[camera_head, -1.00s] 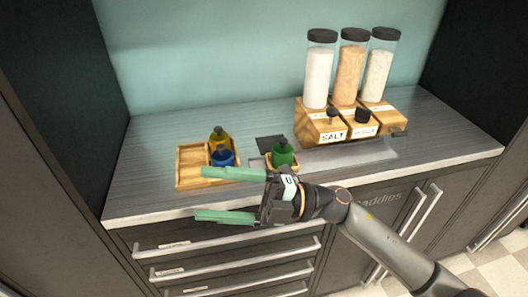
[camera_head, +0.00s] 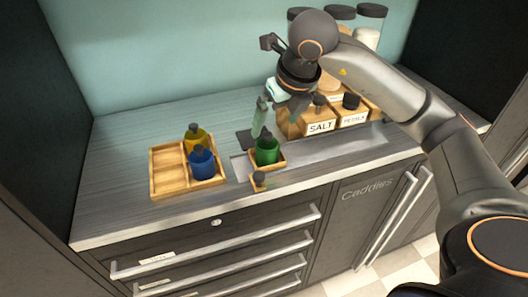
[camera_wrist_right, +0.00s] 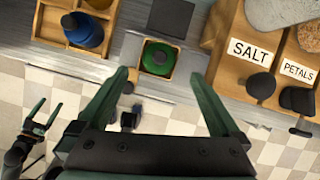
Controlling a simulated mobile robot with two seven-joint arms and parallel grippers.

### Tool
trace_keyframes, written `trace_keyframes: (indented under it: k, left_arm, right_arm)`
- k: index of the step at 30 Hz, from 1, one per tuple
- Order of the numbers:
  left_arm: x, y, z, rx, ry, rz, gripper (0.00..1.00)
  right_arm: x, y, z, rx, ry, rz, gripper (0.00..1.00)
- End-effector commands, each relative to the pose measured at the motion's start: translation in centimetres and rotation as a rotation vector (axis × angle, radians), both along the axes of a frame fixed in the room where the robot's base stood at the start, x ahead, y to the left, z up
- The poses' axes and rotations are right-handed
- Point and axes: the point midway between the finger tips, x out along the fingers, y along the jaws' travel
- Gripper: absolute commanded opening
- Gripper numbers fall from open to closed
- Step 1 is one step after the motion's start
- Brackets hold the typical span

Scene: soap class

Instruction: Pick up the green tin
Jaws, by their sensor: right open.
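The green tin (camera_head: 267,151), with a dark top, stands in a small square wooden holder (camera_head: 271,165) near the counter's front edge. In the right wrist view the green tin (camera_wrist_right: 157,58) shows from above, just beyond the fingertips and between their lines. My right gripper (camera_head: 276,110) points down, open and empty, above and behind the tin in the head view. Its two green fingers also spread wide in the right wrist view (camera_wrist_right: 160,77). My left gripper (camera_wrist_right: 46,115) shows small at the lower left of that view, open; it is outside the head view.
A wooden tray (camera_head: 157,181) left of the tin holds a blue bottle (camera_head: 201,163) and a yellow bottle (camera_head: 195,140). Wooden SALT (camera_head: 320,127) and PETALS (camera_head: 353,117) boxes with tall jars stand at right. A dark square pad (camera_head: 246,139) lies behind the tin.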

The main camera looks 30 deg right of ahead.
Motion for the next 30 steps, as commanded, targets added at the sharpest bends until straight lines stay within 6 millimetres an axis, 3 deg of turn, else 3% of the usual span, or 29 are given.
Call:
trace_keyframes:
  k: [3, 13, 21, 30]
  left_arm:
    - [0.0, 0.0, 0.0, 0.000, 0.000, 0.000, 0.92]
    - [0.0, 0.0, 0.4, 0.000, 0.001, 0.000, 0.92]
    - [0.0, 0.0, 0.9, 0.000, 0.001, 0.000, 0.92]
    - [0.0, 0.0, 0.9, 0.000, 0.001, 0.000, 0.92]
  right_arm:
    - [0.8, 0.0, -2.2, 0.001, 0.004, 0.001, 1.00]
    - [2.0, 0.0, -5.0, 0.003, 0.003, 0.003, 1.00]
    - [3.4, 0.0, -8.5, 0.003, 0.004, 0.003, 1.00]
    - [3.6, 0.0, -8.9, 0.003, 0.000, 0.005, 0.99]
